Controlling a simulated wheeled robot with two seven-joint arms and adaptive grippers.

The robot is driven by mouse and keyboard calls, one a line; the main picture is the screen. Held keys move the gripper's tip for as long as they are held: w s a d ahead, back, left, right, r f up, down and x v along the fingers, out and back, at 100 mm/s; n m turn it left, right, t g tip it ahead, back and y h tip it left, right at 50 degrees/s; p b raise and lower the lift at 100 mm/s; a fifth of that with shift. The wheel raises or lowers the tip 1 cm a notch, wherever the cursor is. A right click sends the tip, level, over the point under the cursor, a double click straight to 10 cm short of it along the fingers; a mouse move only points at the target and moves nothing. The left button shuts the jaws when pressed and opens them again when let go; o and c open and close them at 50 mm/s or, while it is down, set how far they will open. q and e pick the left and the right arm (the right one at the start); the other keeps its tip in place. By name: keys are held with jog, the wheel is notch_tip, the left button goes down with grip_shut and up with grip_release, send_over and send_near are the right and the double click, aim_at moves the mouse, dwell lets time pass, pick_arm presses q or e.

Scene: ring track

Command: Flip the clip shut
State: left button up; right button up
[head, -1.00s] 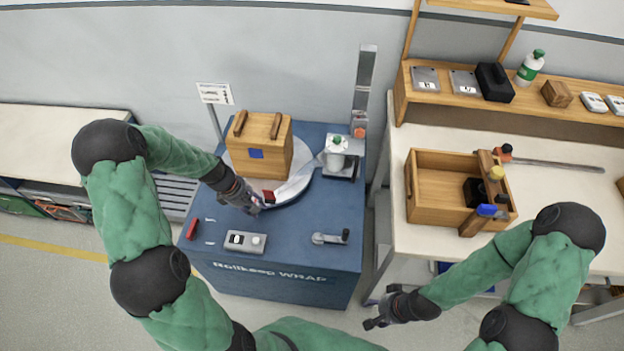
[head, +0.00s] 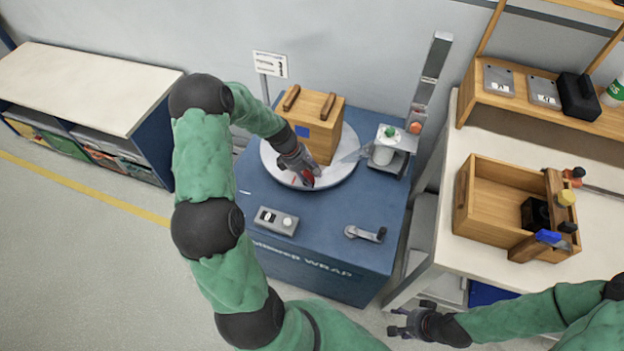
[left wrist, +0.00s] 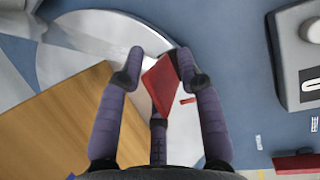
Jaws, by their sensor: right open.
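The clip is a red flap (left wrist: 160,85) at the rim of the turntable in the left wrist view. It stands tilted between the fingers of my left gripper (left wrist: 160,62). A gap shows beside the left finger; whether the fingers press on the flap is unclear. In the head view my left gripper (head: 308,178) is low over the front of the grey turntable (head: 343,180), its fingers partly hiding the red clip (head: 294,180). Clear film runs from beside the wooden box (head: 318,125) toward the film roll (head: 383,153). My right gripper (head: 408,322) is open and empty, away at the lower right.
The box sits on the turntable. The blue machine top carries a button box (head: 276,221) and a crank handle (head: 367,233). A red block (left wrist: 298,163) shows in the left wrist view. A bench with a wooden tray (head: 480,238) stands at the right.

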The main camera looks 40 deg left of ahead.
pick_arm(q)
jog(key=shift+w+d+f, duration=0.1)
jog(key=shift+d+f, duration=0.1)
jog(key=shift+f, duration=0.4)
grip_shut()
jog(key=g+p, duration=0.1)
jog(key=p, duration=0.3)
jog(key=shift+w+r, duration=0.2)
jog(key=shift+a+f+g+p, duration=0.15)
jog(key=shift+g+p, duration=0.15)
jog(key=shift+p, duration=0.45)
